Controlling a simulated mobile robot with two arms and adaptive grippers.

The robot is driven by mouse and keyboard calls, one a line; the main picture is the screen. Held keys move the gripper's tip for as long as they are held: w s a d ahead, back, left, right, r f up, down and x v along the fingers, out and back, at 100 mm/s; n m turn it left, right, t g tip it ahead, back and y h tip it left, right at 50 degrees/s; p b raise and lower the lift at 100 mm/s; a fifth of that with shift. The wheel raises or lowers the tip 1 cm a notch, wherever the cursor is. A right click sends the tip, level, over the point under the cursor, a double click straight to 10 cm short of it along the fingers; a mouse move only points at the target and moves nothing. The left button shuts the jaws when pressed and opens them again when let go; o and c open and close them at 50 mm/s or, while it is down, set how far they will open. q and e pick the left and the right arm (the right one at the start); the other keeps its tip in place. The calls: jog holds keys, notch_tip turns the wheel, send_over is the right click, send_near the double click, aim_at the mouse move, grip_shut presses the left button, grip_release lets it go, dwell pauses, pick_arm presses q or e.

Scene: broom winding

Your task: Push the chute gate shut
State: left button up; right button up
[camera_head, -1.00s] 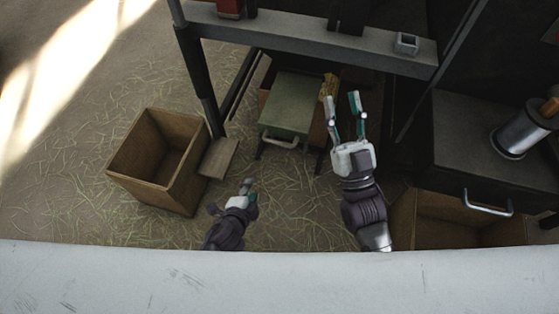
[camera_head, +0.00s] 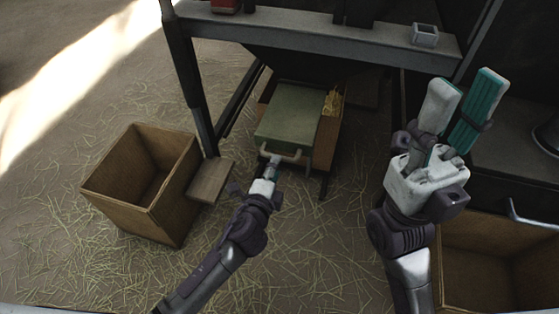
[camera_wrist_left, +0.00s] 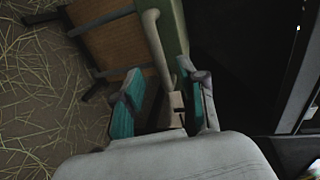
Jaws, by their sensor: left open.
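The chute gate is a green plate (camera_head: 287,115) below the dark hopper, with a pale bar handle (camera_head: 291,157) on its near edge. My left gripper (camera_head: 272,166) is at the left part of this handle. In the left wrist view the handle (camera_wrist_left: 153,42) runs down between the two teal-padded fingers of my open left gripper (camera_wrist_left: 158,98). I cannot tell whether the fingers touch it. My right gripper (camera_head: 461,108) is raised at the right, open and empty, away from the gate.
A wooden box (camera_head: 329,145) with straw (camera_head: 333,101) sits under the gate. An empty wooden crate (camera_head: 171,217) stands at the left beside a small wooden board (camera_head: 211,180). Another crate (camera_head: 490,219) is at lower right. A grey beam (camera_head: 310,40) crosses above. Straw covers the floor.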

pick_arm(q)
jog(key=b+x, duration=0.1)
jog(key=x, duration=0.4)
jog(key=shift+w+b, duration=0.25)
jog(key=shift+b, duration=0.05)
grip_shut()
